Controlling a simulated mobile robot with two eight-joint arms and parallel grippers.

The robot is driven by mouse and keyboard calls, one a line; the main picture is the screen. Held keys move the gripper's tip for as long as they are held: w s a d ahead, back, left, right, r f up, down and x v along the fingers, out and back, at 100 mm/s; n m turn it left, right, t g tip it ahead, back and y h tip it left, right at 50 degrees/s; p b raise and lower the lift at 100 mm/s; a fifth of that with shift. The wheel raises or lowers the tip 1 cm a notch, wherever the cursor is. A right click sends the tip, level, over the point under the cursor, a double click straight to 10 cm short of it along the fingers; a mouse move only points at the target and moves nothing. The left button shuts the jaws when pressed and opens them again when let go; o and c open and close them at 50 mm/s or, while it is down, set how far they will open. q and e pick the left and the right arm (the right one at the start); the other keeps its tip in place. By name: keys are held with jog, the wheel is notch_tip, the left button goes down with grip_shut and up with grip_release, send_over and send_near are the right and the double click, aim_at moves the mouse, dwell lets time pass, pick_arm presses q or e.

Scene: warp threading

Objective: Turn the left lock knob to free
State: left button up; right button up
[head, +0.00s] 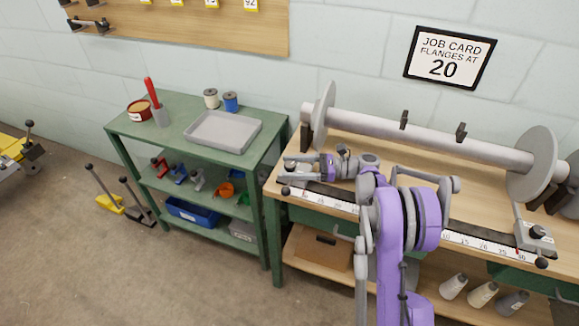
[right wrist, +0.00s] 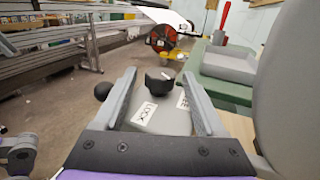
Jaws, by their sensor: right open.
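The left lock knob (right wrist: 157,84) is black and stands on a grey block (right wrist: 165,122) in the right wrist view. The block bears a white label reading LOCK (right wrist: 145,113) and a second label (right wrist: 183,100) too small to read. A pale mark on the knob points to the upper right; its exact setting is unclear. My right gripper (right wrist: 157,88) is open, with one finger on either side of the block top and the knob between them, apparently not touching. In the head view my right gripper (head: 298,168) is at the bench's left end. My left gripper is not in view.
A roller with flange discs (head: 430,135) lies along the back of the bench. A numbered scale (head: 470,242) runs along the front, with a black ball (head: 285,190) at its left end. A right lock block (head: 535,238) stands opposite. A green shelf (head: 180,140) is at left.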

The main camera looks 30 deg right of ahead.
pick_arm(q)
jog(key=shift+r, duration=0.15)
pick_arm(e)
jog(key=v, duration=1)
jog(key=shift+a, duration=0.1)
